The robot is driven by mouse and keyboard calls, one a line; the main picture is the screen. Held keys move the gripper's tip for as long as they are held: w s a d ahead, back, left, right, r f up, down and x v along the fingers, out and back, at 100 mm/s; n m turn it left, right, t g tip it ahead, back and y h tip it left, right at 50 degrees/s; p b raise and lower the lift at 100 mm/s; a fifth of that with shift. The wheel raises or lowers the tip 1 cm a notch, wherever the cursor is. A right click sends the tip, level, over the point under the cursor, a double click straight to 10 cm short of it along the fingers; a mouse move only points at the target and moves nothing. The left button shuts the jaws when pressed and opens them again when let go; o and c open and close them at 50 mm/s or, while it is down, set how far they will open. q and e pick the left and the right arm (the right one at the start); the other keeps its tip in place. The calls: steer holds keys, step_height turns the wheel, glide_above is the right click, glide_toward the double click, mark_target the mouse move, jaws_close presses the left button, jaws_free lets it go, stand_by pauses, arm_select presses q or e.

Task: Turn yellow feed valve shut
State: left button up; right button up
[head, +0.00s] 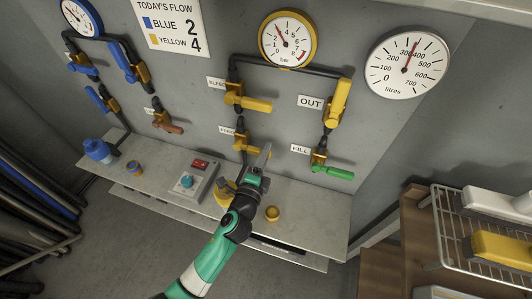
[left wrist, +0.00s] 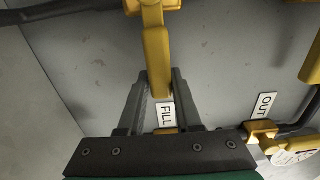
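The yellow feed valve (head: 242,146) is on the wall under the bleed valve. A white label, partly hidden, is at its left. Its yellow handle points right, across the upright pipe; in the left wrist view the handle (left wrist: 157,62) points down at me. My left gripper (head: 264,156) is at the handle's free end. In the left wrist view its two fingers (left wrist: 161,88) lie on either side of the handle end. Whether they press on it or leave a small gap, I cannot tell. My right gripper is not in view.
The yellow bleed valve (head: 247,101) is just above. The yellow-handled OUT valve (head: 338,103) and green-handled FILL valve (head: 331,170) are to the right. Below is a shelf (head: 315,215) with a control box (head: 192,181) and a small yellow cup (head: 272,213). A wire rack (head: 455,235) stands at right.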

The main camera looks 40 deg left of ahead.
arm_select(q)
steer(key=o, duration=0.4)
steer(key=shift+c, duration=0.2)
steer(key=p+v, duration=0.1)
steer(key=v, duration=1)
steer(key=shift+s, duration=0.3)
steer(key=shift+d, duration=0.1)
